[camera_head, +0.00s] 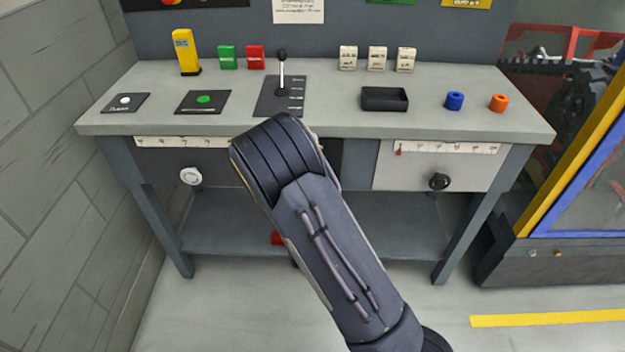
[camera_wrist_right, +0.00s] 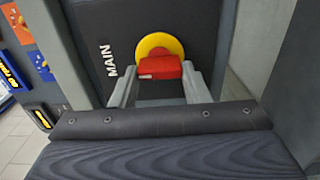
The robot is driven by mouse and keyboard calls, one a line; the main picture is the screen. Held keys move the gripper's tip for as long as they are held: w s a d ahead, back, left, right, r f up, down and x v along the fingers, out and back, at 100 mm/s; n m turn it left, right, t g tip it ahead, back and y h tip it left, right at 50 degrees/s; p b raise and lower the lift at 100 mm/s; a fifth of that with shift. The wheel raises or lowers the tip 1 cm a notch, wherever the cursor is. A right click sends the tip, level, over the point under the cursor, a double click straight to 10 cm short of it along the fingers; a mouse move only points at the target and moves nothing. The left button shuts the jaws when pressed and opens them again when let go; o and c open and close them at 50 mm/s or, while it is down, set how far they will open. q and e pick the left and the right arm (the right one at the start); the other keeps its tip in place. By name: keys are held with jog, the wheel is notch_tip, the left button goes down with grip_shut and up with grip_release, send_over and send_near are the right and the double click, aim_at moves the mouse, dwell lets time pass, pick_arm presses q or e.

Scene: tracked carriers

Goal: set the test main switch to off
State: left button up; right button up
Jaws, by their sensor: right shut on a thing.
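The main switch shows in the right wrist view: a red handle (camera_wrist_right: 160,67) on a round yellow plate (camera_wrist_right: 159,43), set in a dark panel (camera_wrist_right: 105,20) marked MAIN. My right gripper (camera_wrist_right: 163,80) has a grey finger on each side of the red handle and is shut on it. The handle lies crosswise in this view; I cannot read an on or off mark. In the head view my right arm (camera_head: 325,240) reaches to the bench front and hides its own gripper and the switch. My left gripper is in neither view.
The grey bench (camera_head: 330,122) carries a black-knobbed lever (camera_head: 282,70), a green button (camera_head: 204,99), a black tray (camera_head: 384,98), and blue (camera_head: 454,101) and orange (camera_head: 498,103) rings. A white knob (camera_head: 190,176) and black knob (camera_head: 439,181) sit on its front. A wall stands left.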

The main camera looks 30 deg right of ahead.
jog(key=o, duration=1)
jog(key=v, duration=0.8)
jog(key=shift+d, duration=0.1)
